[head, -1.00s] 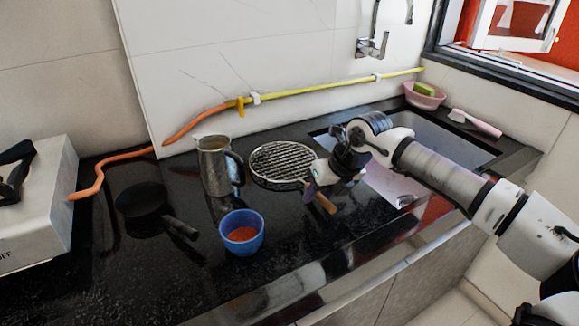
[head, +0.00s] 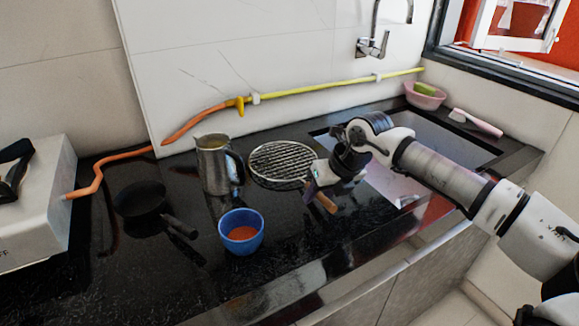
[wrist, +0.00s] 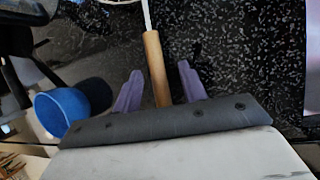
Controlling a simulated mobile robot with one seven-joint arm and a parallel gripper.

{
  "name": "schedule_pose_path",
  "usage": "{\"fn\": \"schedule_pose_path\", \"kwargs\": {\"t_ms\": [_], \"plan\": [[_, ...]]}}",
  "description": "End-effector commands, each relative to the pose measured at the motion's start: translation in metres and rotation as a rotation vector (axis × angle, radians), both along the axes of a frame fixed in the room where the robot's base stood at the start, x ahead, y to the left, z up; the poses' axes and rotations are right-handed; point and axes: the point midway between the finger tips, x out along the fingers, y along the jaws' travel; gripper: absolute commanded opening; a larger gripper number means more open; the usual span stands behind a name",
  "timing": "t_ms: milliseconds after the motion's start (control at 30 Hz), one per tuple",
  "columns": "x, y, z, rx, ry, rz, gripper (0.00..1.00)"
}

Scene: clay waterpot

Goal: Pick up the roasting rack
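The roasting rack is a round metal grill (head: 281,163) with a wooden handle (head: 326,204), lying on the black counter right of the metal jug. My gripper (head: 312,190) is over its handle side, pointing down. In the wrist view the two purple fingers (wrist: 160,74) are apart, with the wooden handle (wrist: 154,58) between them. The handle is nearer the left finger, and a gap shows on the right. Only a bit of the rack's rim shows at the top of the wrist view. My wrist hides part of the rack's neck in the head view.
A metal jug (head: 213,165) stands close left of the rack. A blue cup (head: 241,238) with reddish contents stands in front. A black pan (head: 141,199) lies further left. The sink (head: 440,150) is right, behind my arm. A hose (head: 320,88) runs along the wall.

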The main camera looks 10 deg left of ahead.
Motion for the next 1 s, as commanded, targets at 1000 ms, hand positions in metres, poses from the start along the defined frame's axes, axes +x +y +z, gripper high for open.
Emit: {"fn": "schedule_pose_path", "kwargs": {"t_ms": [1000], "plan": [[0.001, 0.000, 0.031, -0.001, -0.005, -0.001, 0.00]]}}
